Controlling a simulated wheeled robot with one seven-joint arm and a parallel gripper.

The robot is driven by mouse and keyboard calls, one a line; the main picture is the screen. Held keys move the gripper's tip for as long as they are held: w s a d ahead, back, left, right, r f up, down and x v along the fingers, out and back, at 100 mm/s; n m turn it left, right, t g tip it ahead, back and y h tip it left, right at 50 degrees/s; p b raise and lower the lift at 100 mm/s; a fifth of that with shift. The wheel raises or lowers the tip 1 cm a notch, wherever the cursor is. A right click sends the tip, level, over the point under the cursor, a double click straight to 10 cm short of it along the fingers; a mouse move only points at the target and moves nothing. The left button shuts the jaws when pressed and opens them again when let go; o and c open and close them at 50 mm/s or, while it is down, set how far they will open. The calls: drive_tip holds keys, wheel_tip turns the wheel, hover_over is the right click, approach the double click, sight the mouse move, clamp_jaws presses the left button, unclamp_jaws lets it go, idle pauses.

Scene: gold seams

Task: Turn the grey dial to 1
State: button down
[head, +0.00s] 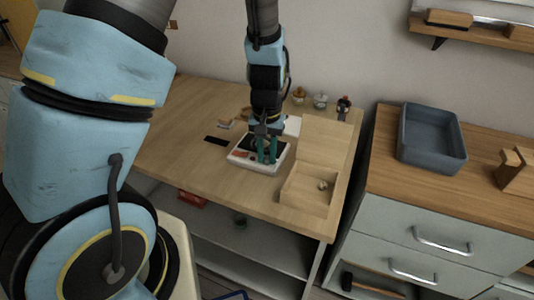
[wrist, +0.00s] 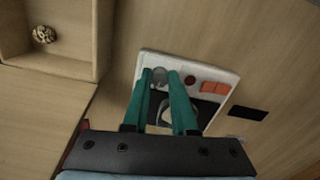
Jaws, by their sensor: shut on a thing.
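A white control panel (head: 240,162) lies on the wooden table under my gripper (head: 266,158). The panel also shows in the wrist view (wrist: 222,84), with a dark screen area, a dark red knob (wrist: 190,80) and orange-red switches (wrist: 214,88). My gripper (wrist: 161,76) points down at it with its two green fingers. A grey round dial (wrist: 160,78) sits between the fingertips, and the fingers are shut on it. The fingers partly cover the dial. I cannot read its numbers or where its pointer stands.
An open wooden box (head: 308,190) with a small patterned ball (wrist: 44,34) inside stands beside the panel. A black flat strip (wrist: 248,113) lies on the other side. Small bottles (head: 320,101) stand at the table's back. A grey tray (head: 432,138) is on the right cabinet.

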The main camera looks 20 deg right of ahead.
sight(268, 158)
drive_tip(key=n+p, duration=0.2)
drive_tip(key=n, duration=0.4)
drive_tip(key=shift+r, duration=0.1)
drive_tip(key=n+p, duration=0.2)
drive_tip(key=n, duration=0.3)
drive_tip(key=shift+d+n+p, duration=0.15)
drive_tip(key=shift+n+p, duration=0.15)
idle(0.4)
drive_tip(key=c, duration=0.7)
unclamp_jaws()
wheel_tip(268, 158, up, 11)
drive_tip(key=shift+f, duration=0.15)
